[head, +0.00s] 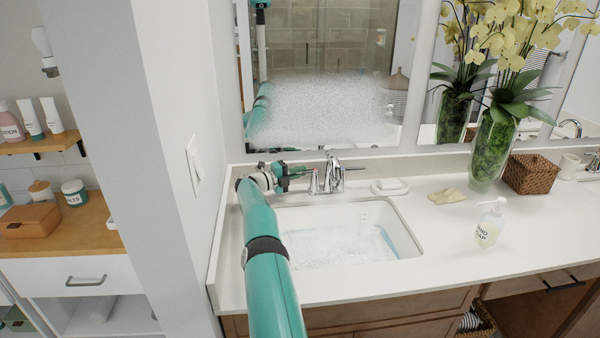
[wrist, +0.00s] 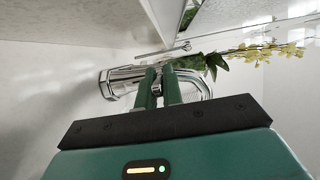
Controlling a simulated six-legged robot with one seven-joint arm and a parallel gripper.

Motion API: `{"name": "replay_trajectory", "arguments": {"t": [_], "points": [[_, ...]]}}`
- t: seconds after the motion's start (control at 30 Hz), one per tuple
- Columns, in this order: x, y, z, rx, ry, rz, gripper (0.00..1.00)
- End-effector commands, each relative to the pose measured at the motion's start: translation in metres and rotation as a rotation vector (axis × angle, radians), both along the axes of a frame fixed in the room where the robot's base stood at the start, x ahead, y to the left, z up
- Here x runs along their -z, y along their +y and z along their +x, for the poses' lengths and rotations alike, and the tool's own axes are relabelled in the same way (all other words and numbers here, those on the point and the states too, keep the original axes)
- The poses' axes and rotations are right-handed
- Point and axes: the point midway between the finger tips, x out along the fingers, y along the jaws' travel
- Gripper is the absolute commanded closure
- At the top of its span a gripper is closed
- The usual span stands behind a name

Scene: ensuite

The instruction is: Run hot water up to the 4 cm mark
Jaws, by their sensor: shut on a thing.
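The chrome faucet (head: 334,178) stands behind the sink basin (head: 408,232). My gripper (head: 290,176) reaches in from the left at the left tap handle (head: 313,183). In the wrist view my gripper's green fingers (wrist: 158,78) are close together on a chrome part of the faucet (wrist: 118,80), which is partly hidden between them. Clear, rippled water (head: 335,248) covers the bottom of the basin. A faint pale streak under the spout looks like running water. I cannot make out a 4 cm mark. My arm hides the basin's left edge.
The mirror (head: 320,110) above the sink has a whitish, fogged patch. A wall stands close at left.

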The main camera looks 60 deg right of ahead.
Motion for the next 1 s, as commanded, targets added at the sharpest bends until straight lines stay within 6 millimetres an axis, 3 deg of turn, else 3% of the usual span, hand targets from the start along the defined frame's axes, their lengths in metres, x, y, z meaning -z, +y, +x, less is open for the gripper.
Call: {"name": "replay_trajectory", "arguments": {"t": [0.57, 0.6, 0.7, 1.0], "points": [[-0.0030, 0.0021, 0.0001, -0.001, -0.003, -0.003, 1.00], [-0.0030, 0.0020, 0.0000, -0.001, -0.003, -0.003, 0.88], [-0.0025, 0.0018, -0.0005, 0.002, -0.003, -0.002, 0.70], [-0.0033, 0.0011, -0.0012, 0.007, -0.002, -0.002, 0.70]]}}
